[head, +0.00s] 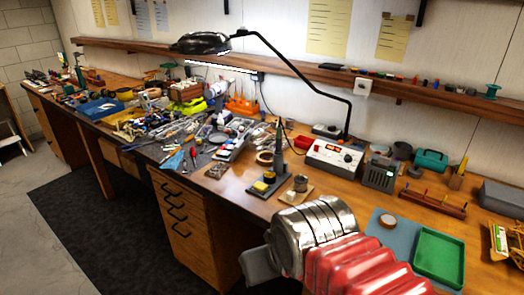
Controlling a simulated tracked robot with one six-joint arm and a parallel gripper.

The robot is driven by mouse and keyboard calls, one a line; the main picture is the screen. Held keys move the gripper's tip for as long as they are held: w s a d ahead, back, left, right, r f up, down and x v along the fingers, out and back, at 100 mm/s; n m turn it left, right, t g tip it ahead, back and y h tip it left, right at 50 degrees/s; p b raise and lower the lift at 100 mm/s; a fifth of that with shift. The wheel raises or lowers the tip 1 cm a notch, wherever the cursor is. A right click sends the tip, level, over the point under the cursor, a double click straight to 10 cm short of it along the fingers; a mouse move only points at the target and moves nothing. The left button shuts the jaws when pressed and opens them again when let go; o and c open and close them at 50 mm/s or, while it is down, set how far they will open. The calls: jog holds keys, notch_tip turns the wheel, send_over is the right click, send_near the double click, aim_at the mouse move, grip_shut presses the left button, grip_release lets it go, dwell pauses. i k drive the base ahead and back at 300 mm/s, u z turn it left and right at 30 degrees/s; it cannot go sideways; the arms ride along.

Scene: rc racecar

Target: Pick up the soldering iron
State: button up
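What looks like the soldering iron (279,138) stands upright in a stand on the wooden workbench, right of the picture's middle. The stand's base (259,187) is dark, with a yellow patch on it. The iron's lower part is hard to make out inside the stand. My arm, red and ribbed silver, fills the lower right foreground. A grey part at its left end (257,266) may belong to my gripper, but the fingertips cannot be made out. That end is nearer the camera than the stand and apart from the iron in the picture.
A black lamp (203,43) arches over the bench. Tools crowd the bench to the left. A green tray (439,257) lies on the right. Drawers (183,215) are below.

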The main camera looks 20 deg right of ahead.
aim_at(278, 151)
jog(key=u, duration=0.35)
jog(key=k, duration=0.55)
jog(key=u, duration=0.8)
jog(key=k, duration=0.45)
jog(key=u, duration=0.2)
jog(key=i, duration=1.5)
jog(key=z, duration=0.7)
jog(key=i, duration=0.65)
jog(key=z, duration=0.9)
jog(key=i, duration=0.8)
jog(key=z, duration=0.5)
